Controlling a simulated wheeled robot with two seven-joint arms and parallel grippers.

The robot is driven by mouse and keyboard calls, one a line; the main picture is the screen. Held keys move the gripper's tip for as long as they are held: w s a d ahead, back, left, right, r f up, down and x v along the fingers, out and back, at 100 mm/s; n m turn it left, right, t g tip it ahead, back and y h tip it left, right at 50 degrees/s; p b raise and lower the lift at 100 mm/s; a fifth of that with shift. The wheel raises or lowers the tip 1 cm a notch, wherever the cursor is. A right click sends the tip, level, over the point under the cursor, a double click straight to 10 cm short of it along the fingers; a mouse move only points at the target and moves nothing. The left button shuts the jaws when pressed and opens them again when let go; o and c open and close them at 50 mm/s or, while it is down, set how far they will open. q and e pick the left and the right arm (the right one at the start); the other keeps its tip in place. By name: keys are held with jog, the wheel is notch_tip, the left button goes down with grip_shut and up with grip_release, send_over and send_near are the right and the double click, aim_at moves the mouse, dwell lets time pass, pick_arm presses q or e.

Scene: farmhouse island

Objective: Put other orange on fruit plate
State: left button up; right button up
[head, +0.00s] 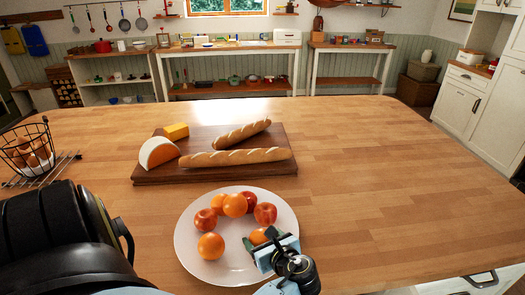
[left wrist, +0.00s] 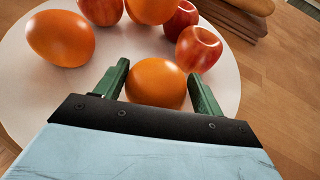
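The fruit plate (head: 190,262) is a round white plate near the front of the island. One orange (head: 210,246) sits at its left front and another orange (head: 235,205) at its back among red apples (head: 265,213). A third orange (head: 258,236) is at the plate's right front, partly hidden by my left gripper (head: 262,247). In the left wrist view this third orange (left wrist: 156,83) lies between the two green fingers of my left gripper (left wrist: 158,75), which stand apart close on either side of it. Firm contact cannot be made out. My right gripper is not in view.
A cutting board (head: 215,176) behind the plate carries two baguettes (head: 235,157), an orange-rimmed cheese (head: 158,152) and a yellow block (head: 175,131). A wire basket of eggs (head: 30,150) stands at the left. The right side of the island top (head: 400,190) is clear.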

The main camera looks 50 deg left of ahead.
pick_arm(q)
jog(key=shift+o, duration=0.6)
jog(key=shift+d+r, duration=0.15)
jog(key=v, duration=1.1)
jog(key=shift+d, duration=0.3)
jog(key=shift+s+r, duration=0.1)
jog(key=shift+s, duration=0.05)
